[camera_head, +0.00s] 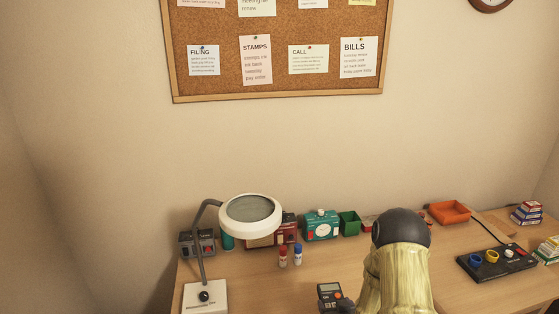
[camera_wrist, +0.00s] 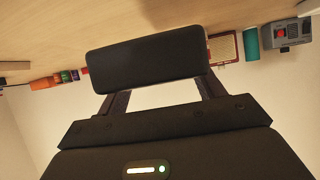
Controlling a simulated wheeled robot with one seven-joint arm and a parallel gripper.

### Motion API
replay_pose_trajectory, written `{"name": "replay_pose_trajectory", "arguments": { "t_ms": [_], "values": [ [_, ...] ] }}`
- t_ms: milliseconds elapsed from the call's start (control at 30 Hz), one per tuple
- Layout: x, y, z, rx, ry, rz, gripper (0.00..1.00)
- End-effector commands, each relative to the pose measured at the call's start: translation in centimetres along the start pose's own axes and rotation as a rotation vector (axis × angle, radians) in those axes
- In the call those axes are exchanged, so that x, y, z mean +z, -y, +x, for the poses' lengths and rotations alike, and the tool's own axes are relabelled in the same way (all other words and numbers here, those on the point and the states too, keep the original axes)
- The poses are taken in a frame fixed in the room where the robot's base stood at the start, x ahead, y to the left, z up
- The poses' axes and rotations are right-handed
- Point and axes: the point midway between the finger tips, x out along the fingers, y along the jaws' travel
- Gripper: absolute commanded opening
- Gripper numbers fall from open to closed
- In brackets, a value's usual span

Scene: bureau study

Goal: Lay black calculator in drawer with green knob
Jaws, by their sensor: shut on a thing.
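The black calculator (camera_head: 330,297) shows at the bottom edge of the head view, its screen and keys up, beside my arm. In the wrist view a plain dark face of it (camera_wrist: 145,58) fills the space between the fingers. My gripper (camera_wrist: 155,82) is shut on it, one finger at each side. No drawer and no green knob show in either view.
A magnifier lamp (camera_head: 250,210) stands at the left of the desk. A teal box (camera_head: 320,226), a green bin (camera_head: 349,223) and an orange tray (camera_head: 450,213) line the back. A black tray (camera_head: 497,262) with rings lies right. Two small bottles (camera_head: 297,254) stand mid-desk.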

Motion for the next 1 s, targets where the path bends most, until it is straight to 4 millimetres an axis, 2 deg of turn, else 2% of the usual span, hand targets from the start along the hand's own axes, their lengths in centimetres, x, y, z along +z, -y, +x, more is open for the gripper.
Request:
{"name": "replay_pose_trajectory", "arguments": {
  "t_ms": [33, 167, 567, 667, 1000],
  "values": [
    [0.4, 0.8, -0.4, 0.019, 0.005, 0.012, 0.41],
    [1.4, 1.6, -1.2, 0.066, 0.003, 0.037, 0.41],
    [1.8, 1.8, -1.4, 0.086, -0.001, 0.048, 0.41],
    [2.4, 1.8, -1.4, 0.085, 0.001, 0.047, 0.41],
    [7.8, 1.9, -2.4, 0.089, 0.004, 0.051, 0.41]
  ]
}}
